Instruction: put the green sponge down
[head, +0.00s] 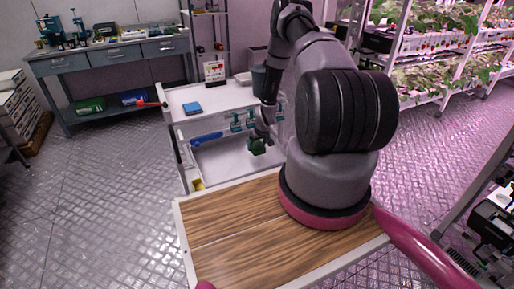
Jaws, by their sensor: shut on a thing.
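My arm reaches away from me and down to a white cart. My gripper (260,136) is shut on a dark green block, the green sponge (257,147). It holds the sponge in front of the cart's open middle, over or near the lower white shelf (225,165). The view does not show clearly whether the sponge touches the shelf. The fingertips are small and dark, and my arm hides the right part of the cart.
The cart's top (215,97) bears a blue block (192,108). A blue bottle-like thing (206,138) and teal tools (238,122) sit below the top. A grey workbench (110,55) stands at the back left; plant racks (440,50) stand right.

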